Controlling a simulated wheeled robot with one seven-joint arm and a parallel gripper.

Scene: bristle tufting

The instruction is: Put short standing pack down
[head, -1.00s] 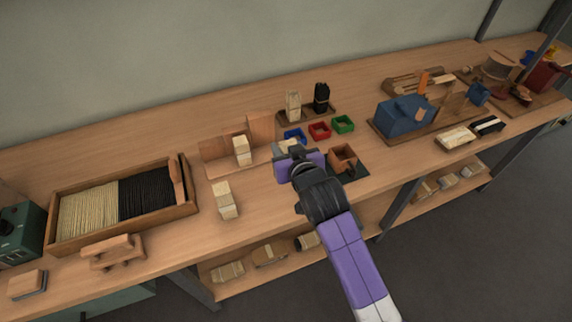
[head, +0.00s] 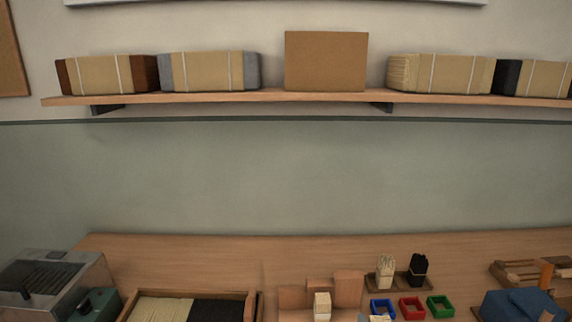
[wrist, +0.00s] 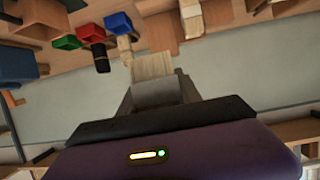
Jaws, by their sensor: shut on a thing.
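My gripper (wrist: 158,92) is in the wrist view, shut on a pale bristle pack (wrist: 152,65) that sticks out beyond the fingers. The wrist picture looks upside down, and I cannot tell whether the pack touches anything. Another pale pack (head: 322,305) stands upright at the wooden corner stand (head: 348,288). It also shows in the wrist view (wrist: 192,18). My gripper is out of the head view, apart from a possible pale tip at the bottom edge.
Blue (head: 381,308), red (head: 411,307) and green (head: 439,306) bins sit right of the stand. Pale (head: 385,271) and black (head: 418,269) bundles stand behind them. A bristle tray (head: 250,306) lies left. A wall shelf (head: 220,97) holds several packs.

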